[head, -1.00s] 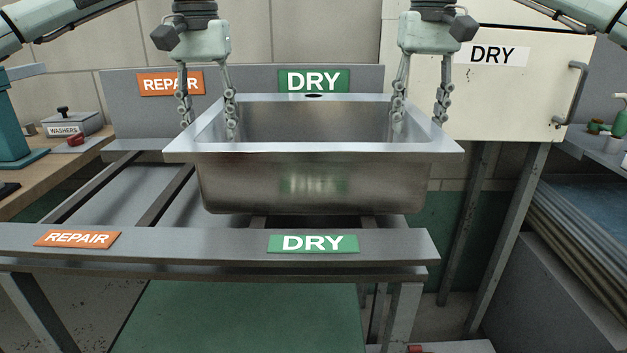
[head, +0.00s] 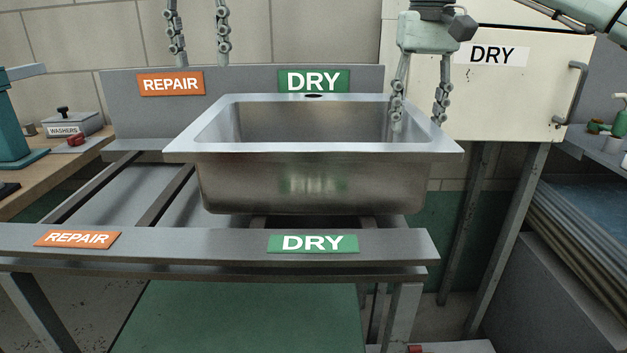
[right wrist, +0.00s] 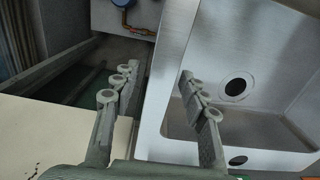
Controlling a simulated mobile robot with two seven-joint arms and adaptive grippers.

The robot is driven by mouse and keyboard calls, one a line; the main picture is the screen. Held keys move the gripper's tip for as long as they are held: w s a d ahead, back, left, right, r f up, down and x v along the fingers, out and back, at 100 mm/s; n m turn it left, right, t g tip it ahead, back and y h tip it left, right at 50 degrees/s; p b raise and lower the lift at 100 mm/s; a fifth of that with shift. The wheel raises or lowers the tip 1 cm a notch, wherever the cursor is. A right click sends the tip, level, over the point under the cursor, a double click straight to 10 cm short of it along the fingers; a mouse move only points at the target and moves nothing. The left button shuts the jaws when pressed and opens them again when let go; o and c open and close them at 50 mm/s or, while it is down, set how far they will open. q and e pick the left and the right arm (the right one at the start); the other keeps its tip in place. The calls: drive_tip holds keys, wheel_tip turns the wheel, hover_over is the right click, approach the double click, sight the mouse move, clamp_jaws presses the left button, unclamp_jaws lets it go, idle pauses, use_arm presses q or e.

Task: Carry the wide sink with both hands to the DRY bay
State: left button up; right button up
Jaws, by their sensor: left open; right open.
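The wide steel sink (head: 315,180) rests level on the rack, behind the front green DRY label (head: 313,243) and before the rear green DRY label (head: 314,80). My right gripper (head: 418,122) is open at the right rim, one finger inside the basin and one outside. In the right wrist view its fingers (right wrist: 155,88) straddle the sink's rim (right wrist: 165,85) with gaps showing. Whether a finger touches the rim cannot be told.
The REPAIR bay (head: 125,190) to the left is empty, with orange labels front and back. A cream cabinet (head: 500,100) marked DRY stands behind on the right. A bench with a WASHERS box (head: 72,122) is at the left, and stacked sheets (head: 590,230) lie at the right.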

drive_tip(key=shift+r, duration=0.5)
wheel_tip(320, 180, up, 11)
